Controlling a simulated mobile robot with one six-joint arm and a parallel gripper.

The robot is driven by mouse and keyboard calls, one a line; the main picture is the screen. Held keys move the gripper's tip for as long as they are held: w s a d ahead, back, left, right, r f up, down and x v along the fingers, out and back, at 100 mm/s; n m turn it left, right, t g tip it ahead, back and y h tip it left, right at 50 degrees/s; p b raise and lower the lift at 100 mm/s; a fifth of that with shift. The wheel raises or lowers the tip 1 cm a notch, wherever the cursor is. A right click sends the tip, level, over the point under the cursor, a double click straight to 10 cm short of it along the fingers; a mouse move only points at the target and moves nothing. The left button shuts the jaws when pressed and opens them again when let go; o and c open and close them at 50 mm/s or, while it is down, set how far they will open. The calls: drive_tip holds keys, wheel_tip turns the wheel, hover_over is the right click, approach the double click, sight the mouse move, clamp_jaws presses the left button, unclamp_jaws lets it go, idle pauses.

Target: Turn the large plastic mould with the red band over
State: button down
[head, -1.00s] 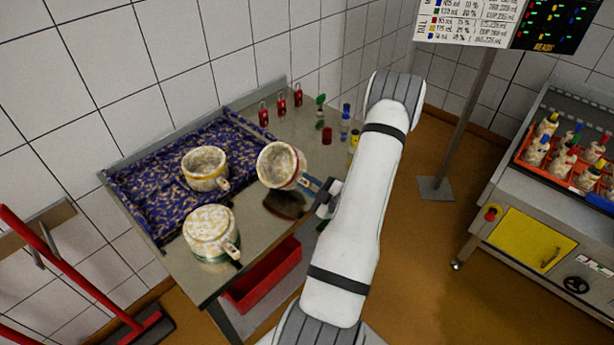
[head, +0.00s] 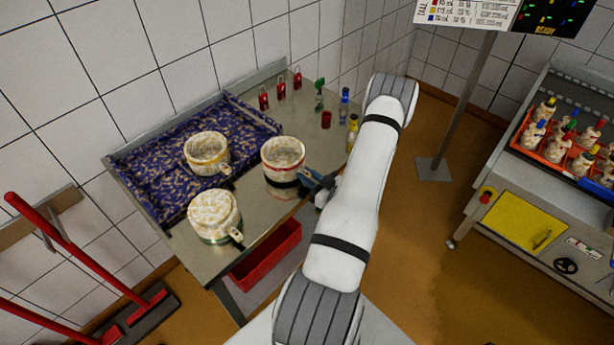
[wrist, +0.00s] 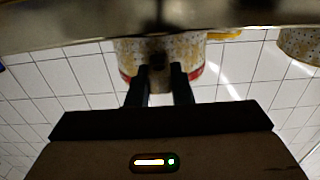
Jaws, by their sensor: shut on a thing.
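The large mottled cream mould with the red band (head: 283,150) is upright at the right of the steel table, its open mouth facing up. My gripper (head: 316,182) is shut on its handle from the right. A dark shadow lies under the mould; I cannot tell if its base touches the table. In the wrist view the mould (wrist: 185,50) shows in front of the fingers (wrist: 160,72), with the picture upside down and the red band near its lower edge.
A yellow-banded mould (head: 206,150) stands mouth up on the blue patterned mat (head: 150,170). A green-banded mould (head: 213,212) is mouth down at the table's front. A red bin (head: 268,257) is below the table.

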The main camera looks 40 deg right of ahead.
drive_tip(key=c, duration=1.2)
unclamp_jaws()
drive_tip(key=shift+s, duration=0.1)
drive_tip(key=s, duration=0.6)
drive_tip(key=shift+s+d, duration=0.25)
drive_tip(key=shift+s, duration=0.15)
wheel_tip(320, 180, up, 6)
drive_tip(key=p, duration=0.2)
idle(0.5)
